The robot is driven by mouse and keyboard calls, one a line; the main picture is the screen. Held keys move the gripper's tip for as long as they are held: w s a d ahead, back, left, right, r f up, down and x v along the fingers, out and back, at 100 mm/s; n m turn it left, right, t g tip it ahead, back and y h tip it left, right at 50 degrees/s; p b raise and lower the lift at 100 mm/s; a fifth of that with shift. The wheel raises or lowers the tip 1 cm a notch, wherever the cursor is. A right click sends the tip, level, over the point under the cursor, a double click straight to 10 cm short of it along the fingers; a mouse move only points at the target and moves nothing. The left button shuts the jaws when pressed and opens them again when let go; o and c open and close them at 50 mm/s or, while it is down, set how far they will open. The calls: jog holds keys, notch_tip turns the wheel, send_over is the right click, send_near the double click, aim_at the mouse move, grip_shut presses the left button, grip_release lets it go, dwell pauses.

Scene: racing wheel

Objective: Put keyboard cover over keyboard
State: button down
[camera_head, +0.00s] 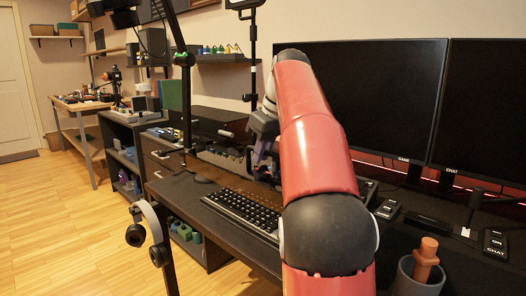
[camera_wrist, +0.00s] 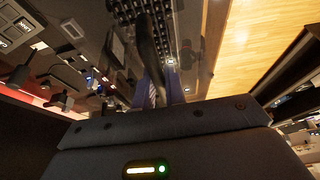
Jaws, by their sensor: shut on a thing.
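The black keyboard (camera_head: 243,207) lies on the dark desk, left of my red arm in the head view. Its keys also show at the top of the wrist view (camera_wrist: 122,12). My gripper (camera_head: 263,150) is above the desk behind the keyboard, partly hidden by my arm. In the wrist view my gripper (camera_wrist: 163,86) has its bluish fingers shut on a dark, narrow, upright piece (camera_wrist: 150,45), which appears to be part of the keyboard cover. The cover's full outline is hard to make out, and my arm hides that area in the head view.
Two large monitors (camera_head: 361,100) stand behind my arm. A cup with an orange-brown handle (camera_head: 418,275) and small black boxes (camera_head: 388,209) are on the right. A lamp post (camera_head: 186,100) rises behind the keyboard. Headphones (camera_head: 147,232) hang at the desk's left edge.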

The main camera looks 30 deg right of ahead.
aim_at(258, 202)
jog(key=shift+f+b, duration=2.8)
jog(key=shift+f, duration=3)
jog(key=shift+f+b, duration=0.35)
jog(key=shift+f, duration=0.15)
jog(key=c, duration=1.4)
grip_release()
jog(key=shift+o, duration=0.2)
jog(key=p+v, duration=0.2)
jog(key=v, duration=0.6)
jog(key=shift+m, duration=0.7)
jog(key=s+a, duration=0.1)
jog(key=a, duration=0.1)
jog(key=s+a+f, duration=0.1)
jog(key=s+a, duration=0.1)
jog(key=s+a+f, duration=0.1)
jog(key=s+a, duration=0.1)
jog(key=shift+f, duration=0.15)
jog(key=s+a+f+m, duration=0.1)
jog(key=s+a+f, duration=0.2)
jog(key=s+f, duration=0.3)
jog(key=s+a+f+t+h, duration=0.1)
jog(key=s+a+f, duration=0.3)
jog(key=s+f, duration=0.2)
jog(key=s+a+f+m, duration=0.1)
jog(key=s+a+f, duration=0.2)
jog(key=s+f, duration=0.4)
jog(key=shift+a+m+h, duration=0.3)
jog(key=shift+a, duration=0.05)
